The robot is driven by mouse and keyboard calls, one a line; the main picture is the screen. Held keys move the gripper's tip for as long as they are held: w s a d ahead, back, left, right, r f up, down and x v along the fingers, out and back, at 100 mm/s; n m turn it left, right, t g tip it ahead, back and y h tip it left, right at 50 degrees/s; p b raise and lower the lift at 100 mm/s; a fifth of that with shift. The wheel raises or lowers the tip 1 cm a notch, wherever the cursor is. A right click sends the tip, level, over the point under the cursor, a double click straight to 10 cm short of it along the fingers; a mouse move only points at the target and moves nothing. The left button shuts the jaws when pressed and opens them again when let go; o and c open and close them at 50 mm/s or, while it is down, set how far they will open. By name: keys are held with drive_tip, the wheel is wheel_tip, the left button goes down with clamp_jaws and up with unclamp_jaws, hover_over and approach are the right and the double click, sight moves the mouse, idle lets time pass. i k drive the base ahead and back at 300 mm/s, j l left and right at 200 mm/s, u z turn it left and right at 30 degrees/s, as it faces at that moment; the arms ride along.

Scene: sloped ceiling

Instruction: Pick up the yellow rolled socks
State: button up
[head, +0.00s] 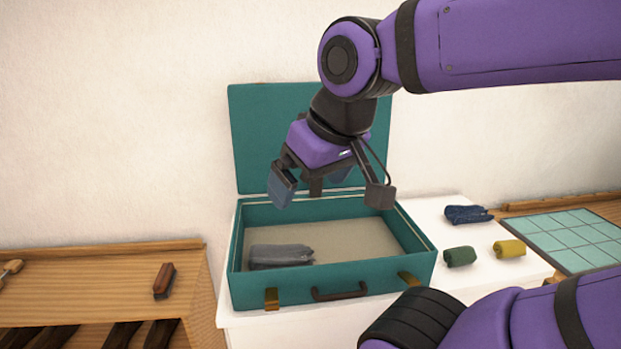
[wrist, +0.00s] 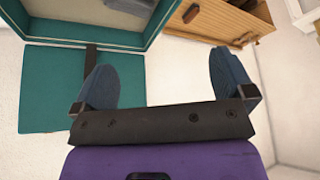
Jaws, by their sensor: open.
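The yellow rolled socks (head: 509,248) lie on the white surface to the right of the open teal suitcase (head: 335,280) in the head view. My gripper (head: 325,195) is open and empty above the suitcase, to the left of the socks and higher up. In the wrist view its two blue-grey fingers (wrist: 170,85) stand wide apart with nothing between them. The yellow socks do not show in the wrist view.
Green rolled socks (head: 460,256) lie just left of the yellow ones, and a dark blue folded item (head: 467,214) lies behind. A grey folded item (head: 281,256) is inside the suitcase. A teal gridded mat (head: 575,240) is at the right. A brown brush (head: 164,280) lies on the wooden top at left.

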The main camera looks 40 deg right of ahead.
sight(512, 248)
drive_tip(key=z, duration=2.4)
drive_tip(key=i+l, duration=0.2)
drive_tip(key=l, duration=0.2)
drive_tip(key=i+l+u, duration=0.1)
drive_tip(key=l, duration=0.25)
drive_tip(key=i+l, duration=0.25)
drive_tip(key=l, duration=0.15)
